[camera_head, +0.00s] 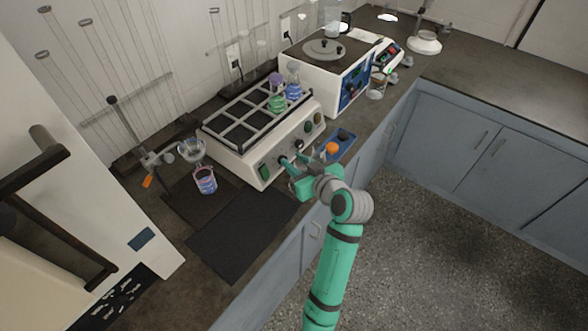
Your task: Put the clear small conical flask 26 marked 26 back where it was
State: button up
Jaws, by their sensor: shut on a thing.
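My gripper (285,161) is at the front panel of the white shaker (256,168). It appears shut on a dark knob there, but the fingers are small and partly hide what they hold. Three small flasks stand at the far end of the shaker's rack: one with green liquid (277,104), one with blue liquid (293,91), and a purple one (276,80) behind. I cannot read any number on them. I cannot make out which flask is marked 26.
A glass vessel with coloured contents (206,182) stands left of the shaker, below a funnel (192,150) on a stand. A dark mat (238,240) lies in front. A blue tray (341,145) holding an orange item is right of my gripper. A white appliance (335,75) stands behind.

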jog(key=shift+w+a+f, duration=0.1)
jog(key=shift+w+f, duration=0.6)
jog(key=shift+f, duration=0.6)
jog(key=shift+w+a+f, duration=0.1)
jog(key=shift+w+f, duration=0.55)
jog(key=shift+f, duration=0.7)
jog(key=shift+w+a+f, duration=0.1)
jog(key=shift+w+f, duration=0.6)
jog(key=shift+f, duration=0.6)
jog(key=shift+f, duration=0.1)
jog(key=o, duration=1.1)
jog(key=shift+s+d, duration=0.1)
jog(key=shift+d, duration=0.05)
jog(key=v, duration=1.2)
